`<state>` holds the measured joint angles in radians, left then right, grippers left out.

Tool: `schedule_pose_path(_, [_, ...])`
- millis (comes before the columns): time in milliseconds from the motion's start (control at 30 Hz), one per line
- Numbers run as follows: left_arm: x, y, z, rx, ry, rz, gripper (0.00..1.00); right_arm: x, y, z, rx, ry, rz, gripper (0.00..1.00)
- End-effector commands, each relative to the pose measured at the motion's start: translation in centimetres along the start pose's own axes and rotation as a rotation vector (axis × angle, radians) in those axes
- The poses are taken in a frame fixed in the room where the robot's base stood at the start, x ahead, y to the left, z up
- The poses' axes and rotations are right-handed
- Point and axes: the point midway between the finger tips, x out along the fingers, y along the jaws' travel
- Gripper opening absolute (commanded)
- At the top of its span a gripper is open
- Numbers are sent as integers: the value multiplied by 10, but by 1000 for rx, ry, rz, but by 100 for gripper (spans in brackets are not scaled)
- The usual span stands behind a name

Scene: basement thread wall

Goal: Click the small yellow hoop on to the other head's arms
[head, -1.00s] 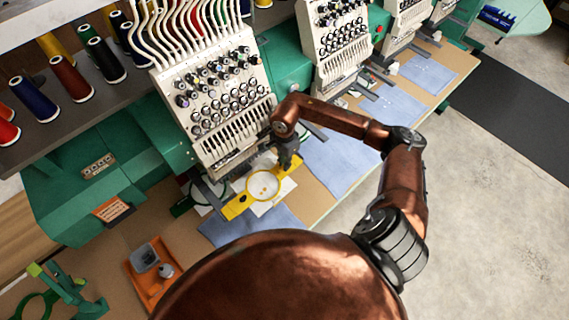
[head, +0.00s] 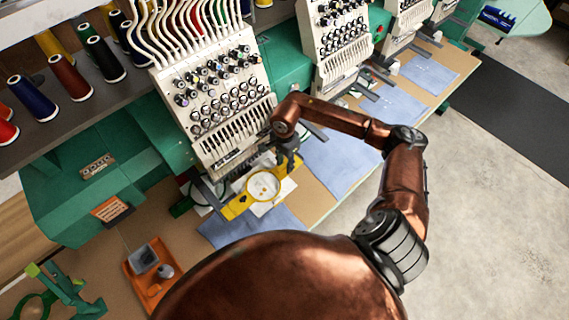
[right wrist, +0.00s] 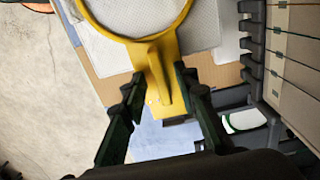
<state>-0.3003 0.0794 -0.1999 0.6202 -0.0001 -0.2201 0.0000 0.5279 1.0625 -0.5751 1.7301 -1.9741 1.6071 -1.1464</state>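The small yellow hoop (head: 237,207), a ring with white fabric and a yellow bar on either side, lies beneath the needles of the near embroidery head (head: 222,105). It also shows in the right wrist view (right wrist: 143,52). My right gripper (head: 288,158) is at its right-hand bar. In the wrist view, the fingers (right wrist: 158,85) stand apart on either side of the bar's raised yellow fin, with gaps to the fin. A dark arm (head: 208,190) of the head reaches to the hoop's left end. Whether the hoop is seated on the arms I cannot tell. My left gripper is out of view.
A green hoop fixture (head: 62,290) and an orange tray (head: 137,290) with small containers stand at the lower left. Blue cloths (head: 340,158) lie along the table to the right. Thread cones (head: 72,78) line the shelf. More heads (head: 338,45) stand beyond.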

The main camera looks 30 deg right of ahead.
Motion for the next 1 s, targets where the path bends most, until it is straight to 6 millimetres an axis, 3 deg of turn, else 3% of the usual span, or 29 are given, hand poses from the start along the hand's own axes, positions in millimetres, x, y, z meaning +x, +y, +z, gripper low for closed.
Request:
schedule_pose_path(367, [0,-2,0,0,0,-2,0,-7,0,0,0,0,-1,30])
schedule_pose_path(800, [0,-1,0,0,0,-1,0,-90,-1,-1,0,2,-3,30])
schedule_pose_path(1000, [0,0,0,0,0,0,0,-114,0,0,-1,1,-1,30])
